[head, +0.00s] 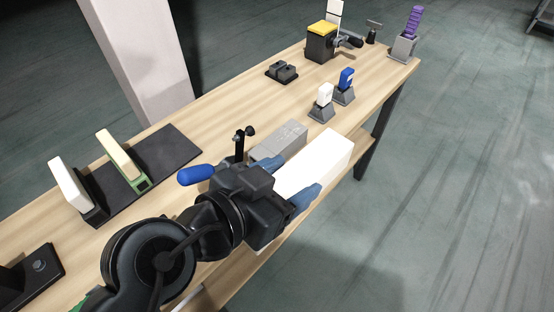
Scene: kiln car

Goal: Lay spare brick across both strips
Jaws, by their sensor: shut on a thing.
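My gripper (292,179) reaches in from the lower left over the wooden bench. Its two blue-grey fingers are shut on the sides of a long white brick (326,158). The brick points up and to the right, over the bench's right part. I cannot tell whether it touches the surface below. No pair of strips shows clearly under the brick; the brick and my gripper hide that area. A grey block (283,139) lies just beyond the brick's left side.
On the bench (222,125) stand a dark mat (168,148) with upright white (69,184) and cream (119,155) slabs at left. A blue-handled tool (196,175) is close to my gripper. White (325,95) and blue (346,78) pieces stand in grey holders beyond.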

